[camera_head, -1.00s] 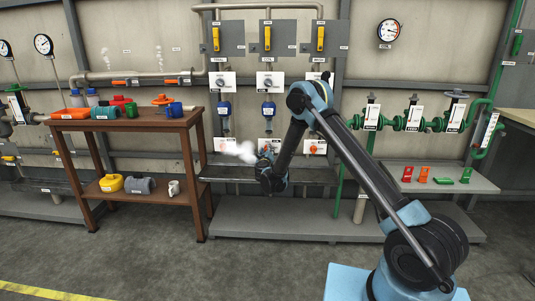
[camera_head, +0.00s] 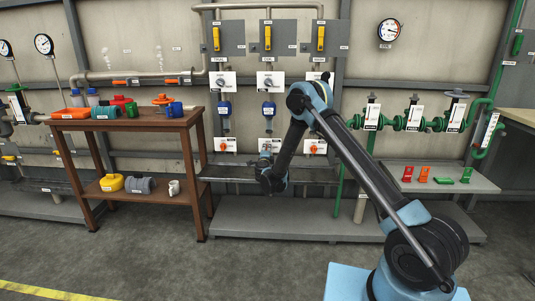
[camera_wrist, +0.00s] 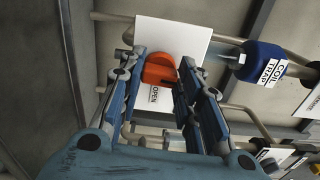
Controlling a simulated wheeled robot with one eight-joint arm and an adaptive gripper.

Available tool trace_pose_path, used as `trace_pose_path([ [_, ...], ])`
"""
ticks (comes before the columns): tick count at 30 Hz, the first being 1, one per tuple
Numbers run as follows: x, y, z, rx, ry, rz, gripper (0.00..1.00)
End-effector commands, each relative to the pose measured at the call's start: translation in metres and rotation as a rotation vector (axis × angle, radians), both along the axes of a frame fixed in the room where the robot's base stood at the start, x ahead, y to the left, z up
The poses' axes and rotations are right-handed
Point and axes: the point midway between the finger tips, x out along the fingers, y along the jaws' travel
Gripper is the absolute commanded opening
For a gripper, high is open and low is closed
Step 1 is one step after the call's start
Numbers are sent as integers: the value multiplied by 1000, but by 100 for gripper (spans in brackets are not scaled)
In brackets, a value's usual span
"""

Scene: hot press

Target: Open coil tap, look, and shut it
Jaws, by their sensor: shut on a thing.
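The coil tap is an orange knob (camera_wrist: 159,70) on a white plate (camera_wrist: 172,32) in the wrist view, with an OPEN label beside it. My gripper (camera_wrist: 164,62) has its two blue fingers on either side of the knob, shut on it. In the head view my gripper (camera_head: 266,158) is at the middle of the lower tap row and hides most of this tap. The blue coil trap (camera_wrist: 264,61) with its COIL TRAP label is to the right in the wrist view, and above the tap in the head view (camera_head: 268,109). No steam shows at the tap.
Similar orange taps flank it at left (camera_head: 225,145) and right (camera_head: 314,147). A grey bench (camera_head: 230,172) runs below. A wooden table (camera_head: 130,122) with coloured parts stands at left. A small shelf (camera_head: 480,184) with red and green pieces is at right.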

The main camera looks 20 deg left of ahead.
Motion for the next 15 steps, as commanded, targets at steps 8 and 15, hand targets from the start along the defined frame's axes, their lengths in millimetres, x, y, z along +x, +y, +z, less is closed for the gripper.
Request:
trace_pose_path([
  [8,-1,0,-2,-70,-15,0,8],
  [15,-1,0,-2,-81,-17,0,8],
])
